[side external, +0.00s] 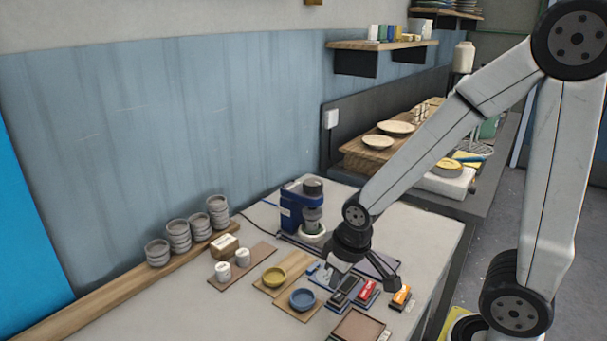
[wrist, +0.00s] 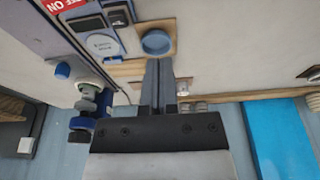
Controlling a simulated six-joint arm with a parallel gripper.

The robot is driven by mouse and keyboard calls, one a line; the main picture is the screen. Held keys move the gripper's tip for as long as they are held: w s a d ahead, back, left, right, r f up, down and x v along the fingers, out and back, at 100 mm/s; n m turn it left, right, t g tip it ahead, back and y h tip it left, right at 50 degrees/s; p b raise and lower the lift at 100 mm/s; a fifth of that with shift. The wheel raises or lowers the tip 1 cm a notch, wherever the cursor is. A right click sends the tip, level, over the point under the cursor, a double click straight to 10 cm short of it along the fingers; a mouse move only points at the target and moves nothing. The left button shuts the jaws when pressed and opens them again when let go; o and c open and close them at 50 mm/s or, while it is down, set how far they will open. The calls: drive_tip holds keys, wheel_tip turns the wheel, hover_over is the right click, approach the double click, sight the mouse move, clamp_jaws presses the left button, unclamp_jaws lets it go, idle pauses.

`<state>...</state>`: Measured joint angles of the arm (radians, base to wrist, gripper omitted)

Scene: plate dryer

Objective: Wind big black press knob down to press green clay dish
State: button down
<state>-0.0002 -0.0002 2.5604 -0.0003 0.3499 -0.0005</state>
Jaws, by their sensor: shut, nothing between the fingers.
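The blue press (side external: 291,206) stands at the back of the table, with a big black knob (side external: 313,186) on top and a pale base (side external: 312,234) under its column. The press also shows at the left of the wrist view (wrist: 84,123), seen upside down.
Two white cups (side external: 223,270) stand on a board at the left. Several stacked grey bowls (side external: 179,236) line the wall ledge. Small devices, one with a red label (side external: 366,289), and an orange item (side external: 401,296) lie near my gripper.

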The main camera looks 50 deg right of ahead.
drive_tip(key=c, duration=1.3)
unclamp_jaws()
drive_tip(key=o, duration=0.7)
drive_tip(key=shift+w+d+r, duration=0.1)
drive_tip(key=shift+w, duration=0.05)
drive_tip(key=o, duration=0.6)
drive_tip(key=shift+w+d+r, duration=0.15)
drive_tip(key=shift+w+d, duration=0.1)
drive_tip(key=shift+w, duration=0.2)
drive_tip(key=shift+w+d+r, duration=0.15)
drive_tip(key=shift+w+d, duration=0.05)
drive_tip(key=shift+w, duration=0.25)
drive_tip(key=n+t, duration=0.2)
approach(314, 182)
drive_tip(key=x, duration=0.3)
drive_tip(key=shift+d+r+y, duration=0.2)
drive_tip(key=shift+d+y, duration=0.1)
drive_tip(key=shift+f, duration=0.1)
drive_tip(key=shift+x, duration=3.85)
drive_tip(key=shift+a, duration=0.1)
